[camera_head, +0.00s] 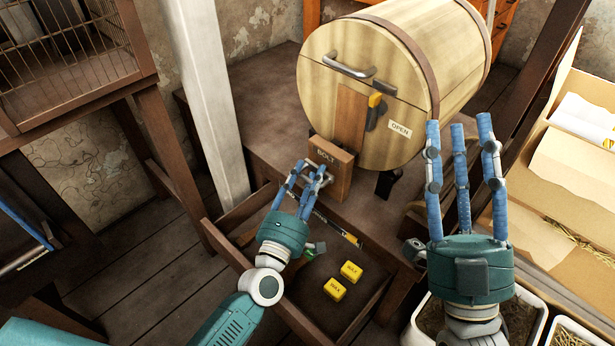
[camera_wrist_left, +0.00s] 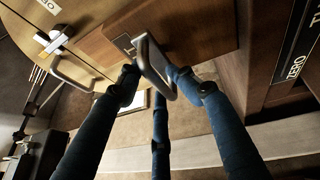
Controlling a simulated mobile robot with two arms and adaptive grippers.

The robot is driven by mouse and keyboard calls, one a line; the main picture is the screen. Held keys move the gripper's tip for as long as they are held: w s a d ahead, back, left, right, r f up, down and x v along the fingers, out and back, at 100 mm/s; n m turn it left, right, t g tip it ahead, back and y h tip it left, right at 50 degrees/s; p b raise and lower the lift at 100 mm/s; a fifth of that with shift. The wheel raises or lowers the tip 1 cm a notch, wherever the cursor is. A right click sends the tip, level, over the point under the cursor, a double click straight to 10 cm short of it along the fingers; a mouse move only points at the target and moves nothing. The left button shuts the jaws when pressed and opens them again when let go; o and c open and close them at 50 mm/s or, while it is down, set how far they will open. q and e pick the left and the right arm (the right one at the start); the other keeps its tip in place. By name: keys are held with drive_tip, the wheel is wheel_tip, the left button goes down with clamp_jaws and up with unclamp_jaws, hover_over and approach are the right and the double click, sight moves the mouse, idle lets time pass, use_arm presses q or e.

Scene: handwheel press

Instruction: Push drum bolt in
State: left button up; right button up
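The drum is a pale wooden barrel (camera_head: 365,75) with a dark hoop, lying on its side. Below its round face stands a brown wooden block marked BOLT (camera_head: 331,158); the block also shows in the left wrist view (camera_wrist_left: 205,32). A grey metal loop handle (camera_wrist_left: 152,62) sticks out from the block. My left gripper (camera_head: 310,178) is at the block's front, with its blue fingertips (camera_wrist_left: 157,80) bent in around the handle and closed on it. My right gripper (camera_head: 462,130) is open and empty, fingers up, right of the drum.
The drum face has a bar handle (camera_head: 349,66), a yellow-tipped latch (camera_head: 375,107) and an OPEN label (camera_head: 400,129). Below my left gripper, an open drawer (camera_head: 300,305) holds yellow WAX blocks (camera_head: 343,281). A white post (camera_head: 205,90) stands left; boxes (camera_head: 575,185) stand right.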

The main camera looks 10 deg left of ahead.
use_arm(q)
drive_tip(key=shift+d+r, duration=0.1)
drive_tip(key=shift+r, duration=0.05)
drive_tip(key=v, duration=1.2)
drive_tip(key=shift+f, duration=0.25)
drive_tip(key=shift+s, duration=0.1)
